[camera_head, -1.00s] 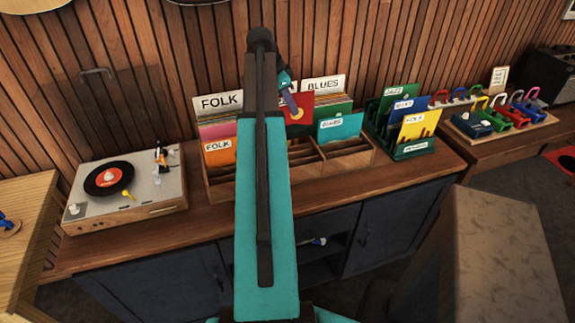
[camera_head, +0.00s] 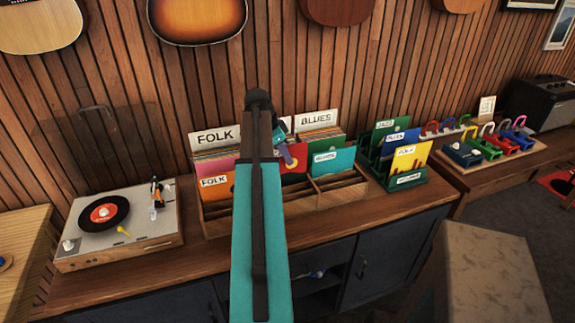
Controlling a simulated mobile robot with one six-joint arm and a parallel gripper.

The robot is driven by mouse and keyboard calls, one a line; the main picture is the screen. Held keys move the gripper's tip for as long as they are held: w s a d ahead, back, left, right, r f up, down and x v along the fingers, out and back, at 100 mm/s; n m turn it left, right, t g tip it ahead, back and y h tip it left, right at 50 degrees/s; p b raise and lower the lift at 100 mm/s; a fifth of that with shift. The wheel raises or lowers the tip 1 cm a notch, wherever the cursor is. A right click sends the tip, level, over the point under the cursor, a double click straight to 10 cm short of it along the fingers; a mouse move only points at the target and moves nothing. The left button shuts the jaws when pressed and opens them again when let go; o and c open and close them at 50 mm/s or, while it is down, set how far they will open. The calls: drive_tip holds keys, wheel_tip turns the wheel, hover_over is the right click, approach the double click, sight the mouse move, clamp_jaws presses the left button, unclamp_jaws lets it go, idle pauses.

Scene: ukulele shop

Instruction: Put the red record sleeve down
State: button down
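The red record sleeve (camera_head: 298,164) shows just right of my arm, over the middle of the wooden record crate (camera_head: 345,193). Its left part is hidden by my arm. My gripper (camera_head: 285,143) is mostly hidden behind the arm; a part of it lies against the sleeve and it appears shut on it. An orange FOLK sleeve (camera_head: 215,192) stands left of my arm.
FOLK and BLUES (camera_head: 315,119) divider cards stand at the back of the crate. A turntable (camera_head: 120,225) is on the left. Front crate slots are empty.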

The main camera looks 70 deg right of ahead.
wheel_tip(320, 180, down, 4)
drive_tip(key=shift+r+p, duration=0.1)
drive_tip(key=shift+p, duration=0.45)
drive_tip(key=shift+f+b, duration=0.35)
drive_tip(key=shift+f, duration=0.25)
idle(0.3)
drive_tip(key=c, duration=2)
unclamp_jaws()
drive_tip(key=shift+r, duration=0.2)
drive_tip(key=shift+b+v, duration=1)
drive_tip(key=shift+v, duration=5.4)
